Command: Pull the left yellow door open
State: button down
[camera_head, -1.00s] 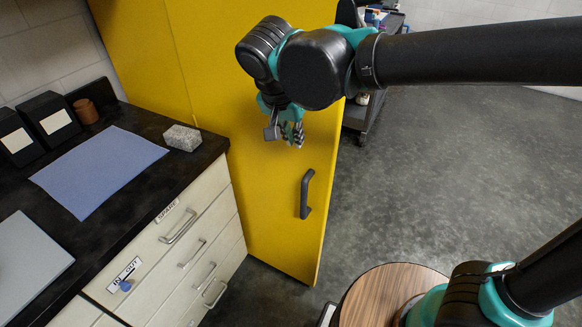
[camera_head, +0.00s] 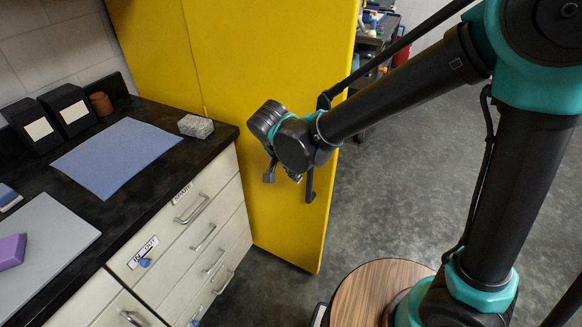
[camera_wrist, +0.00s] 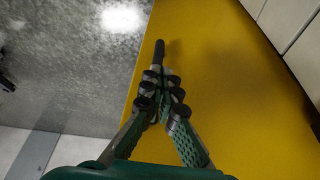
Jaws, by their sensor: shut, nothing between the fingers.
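The yellow door (camera_head: 270,65) stands tall behind the counter's right end, with a dark vertical bar handle (camera_head: 311,184) near its right edge. I see no open gap along that edge. My gripper (camera_head: 294,176) is in front of the door, just left of the handle, and partly hidden by my own wrist. In the wrist view, the fingers of my gripper (camera_wrist: 161,92) are shut and empty, with the handle (camera_wrist: 160,48) just past their tips against the yellow door (camera_wrist: 225,75). I cannot tell whether they touch the handle.
A black counter (camera_head: 165,185) with white drawers (camera_head: 205,235) stands left of the door, holding a blue mat (camera_head: 118,155), a grey speckled block (camera_head: 196,126) and black boxes. A round wooden top (camera_head: 365,285) is at the bottom. The grey floor (camera_head: 420,180) at right is open.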

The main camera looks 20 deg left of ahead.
aim_at(308, 178)
jog(key=shift+w+d+f, duration=0.15)
jog(key=shift+w+d, duration=0.1)
jog(key=shift+w, duration=0.45)
jog(key=shift+w+d+f, duration=0.2)
jog(key=shift+w, duration=0.5)
jog(key=shift+w+d+f, duration=0.15)
jog(key=shift+w+d, duration=0.1)
jog(key=shift+w, duration=0.45)
jog(key=shift+w, duration=0.15)
jog(key=w+d, duration=0.2)
jog(key=w, duration=0.6)
jog(key=shift+w, duration=0.15)
